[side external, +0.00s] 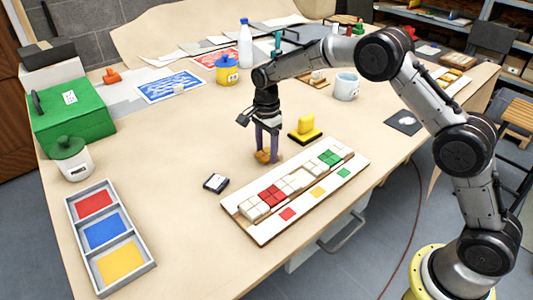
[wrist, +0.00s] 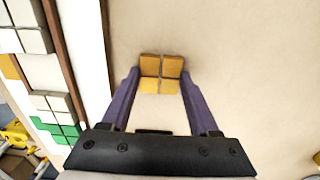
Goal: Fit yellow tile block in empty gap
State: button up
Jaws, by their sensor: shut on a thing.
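The yellow tile block (wrist: 160,73), a two-by-two square of orange-yellow tiles, is between the purple fingers of my gripper (wrist: 159,82). In the side view my gripper (side external: 267,150) points down with the block (side external: 266,157) at its tips, at or just above the tabletop, behind the panel. I cannot tell whether the block touches the table. The white mosaic panel (side external: 322,200) holds a row of white, red and green tile blocks. The empty gap (wrist: 38,72) lies between white blocks, beside a yellow marker, at the left of the wrist view.
Red, yellow and green markers line the panel's front strip. A yellow piece on a dark base (side external: 306,128) stands right of my gripper. A three-compartment tray (side external: 150,264) is at front left. A white mug (side external: 346,88) stands behind.

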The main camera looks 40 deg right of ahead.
jog(key=shift+r, duration=0.1)
jog(key=shift+r, duration=0.5)
notch_tip(320, 180, up, 2)
jog(key=shift+r, duration=0.2)
jog(key=s+d+r, duration=0.1)
jog(key=s+r, duration=0.8)
jog(key=s, duration=0.5)
send_over(302, 178)
jog(key=shift+d+f, duration=0.1)
jog(key=shift+f, duration=3.75)
jog(key=shift+f, duration=1.15)
